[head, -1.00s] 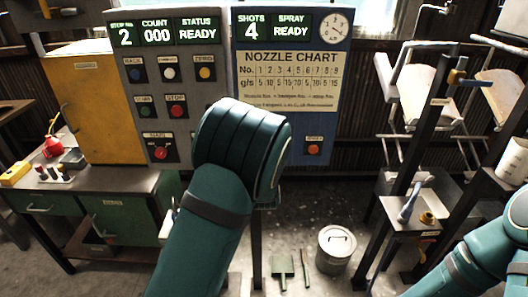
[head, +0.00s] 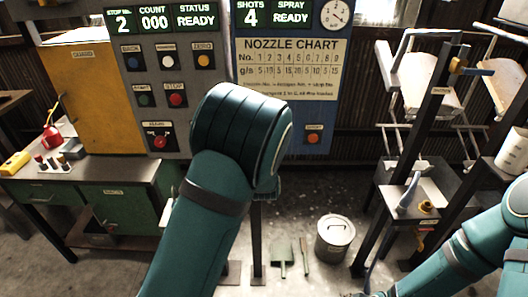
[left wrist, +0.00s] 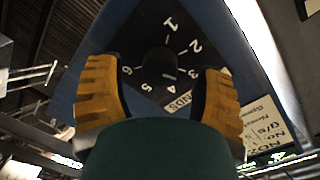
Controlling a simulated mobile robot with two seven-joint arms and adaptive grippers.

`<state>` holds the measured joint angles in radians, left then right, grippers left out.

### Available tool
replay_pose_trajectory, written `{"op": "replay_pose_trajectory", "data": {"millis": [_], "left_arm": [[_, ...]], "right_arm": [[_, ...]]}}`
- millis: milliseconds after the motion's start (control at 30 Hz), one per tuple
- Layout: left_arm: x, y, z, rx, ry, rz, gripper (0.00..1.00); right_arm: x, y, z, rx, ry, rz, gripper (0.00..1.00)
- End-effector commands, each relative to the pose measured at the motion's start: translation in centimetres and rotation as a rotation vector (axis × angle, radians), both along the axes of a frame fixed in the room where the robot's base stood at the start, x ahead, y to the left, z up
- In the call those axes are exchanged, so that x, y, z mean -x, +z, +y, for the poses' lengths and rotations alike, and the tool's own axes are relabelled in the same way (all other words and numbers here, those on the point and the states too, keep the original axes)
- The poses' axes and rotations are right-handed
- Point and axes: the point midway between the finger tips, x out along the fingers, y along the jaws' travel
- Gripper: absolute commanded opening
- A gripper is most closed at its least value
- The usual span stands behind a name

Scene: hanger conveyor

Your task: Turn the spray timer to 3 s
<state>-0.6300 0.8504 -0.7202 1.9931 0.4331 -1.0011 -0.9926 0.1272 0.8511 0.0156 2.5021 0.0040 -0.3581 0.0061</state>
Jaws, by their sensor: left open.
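The spray timer shows in the left wrist view as a dark dial plate (left wrist: 150,82) with pale numbers around it, on a blue panel. Its black knob (left wrist: 160,62) is in the middle; a short pale mark lies on its lower side, but I cannot tell exactly which number it points to. My left gripper (left wrist: 160,92) is open, its two yellow ribbed fingers on either side of the dial and apart from the knob. In the head view my left arm hides this gripper and the timer. My right gripper is not visible; only its arm shows at lower right.
The blue panel (head: 310,115) carries a nozzle chart (head: 291,65) and an orange button (head: 313,139). The grey panel (head: 187,125) with several buttons stands to its left. A metal can (head: 335,240) stands on the floor. Racks and a small stand (head: 417,200) are at right.

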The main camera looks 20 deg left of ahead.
Motion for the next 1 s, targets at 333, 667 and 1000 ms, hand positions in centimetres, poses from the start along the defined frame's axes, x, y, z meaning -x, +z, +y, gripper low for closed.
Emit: {"op": "replay_pose_trajectory", "data": {"millis": [333,667,1000], "left_arm": [[6.5,0.5,-2.0,0.001,-0.003,0.0,0.67],[10.3,0.9,-3.1,0.0,0.0,-0.003,0.67],[10.5,0.9,-3.1,0.0,0.0,-0.004,0.67]], "right_arm": [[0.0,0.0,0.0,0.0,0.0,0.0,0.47],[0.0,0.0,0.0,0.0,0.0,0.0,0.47],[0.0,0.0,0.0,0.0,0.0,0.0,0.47]]}}
